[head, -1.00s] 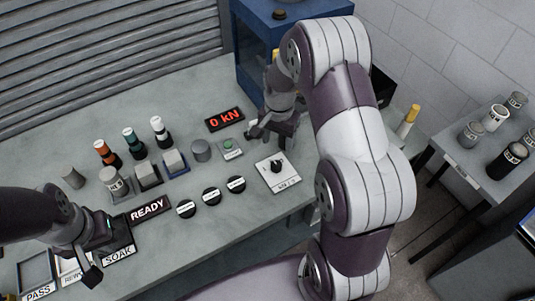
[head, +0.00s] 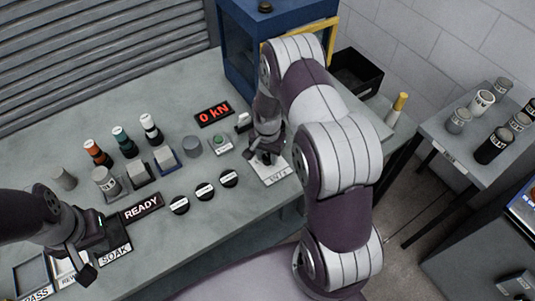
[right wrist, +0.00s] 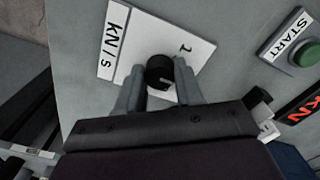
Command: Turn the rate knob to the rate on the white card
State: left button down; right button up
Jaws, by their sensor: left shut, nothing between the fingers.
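In the head view my right gripper (head: 264,157) hides much of the knob above the plate (head: 274,175). A small white upright piece (head: 243,121), possibly the white card, stands behind the gripper; no rate is readable on it. My left gripper (head: 90,258) is shut and empty near the SOAK label.
The green START button (right wrist: 306,55) and the red 0 kN display (head: 214,114) are close to the right gripper. Several black round pieces (head: 204,193) lie left of the plate. A blue cabinet (head: 240,60) stands behind. A READY sign (head: 141,207) is near the left gripper.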

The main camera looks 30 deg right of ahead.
jog(key=shift+w+r+n, duration=0.1)
jog(key=shift+r+n, duration=0.05)
jog(key=shift+n, duration=0.25)
dwell(0.5)
jog(key=shift+n, duration=0.6)
jog(key=n, duration=0.9)
jog(key=shift+w+d+n, duration=0.1)
jog(key=shift+n, duration=0.3)
jog(key=o, duration=1)
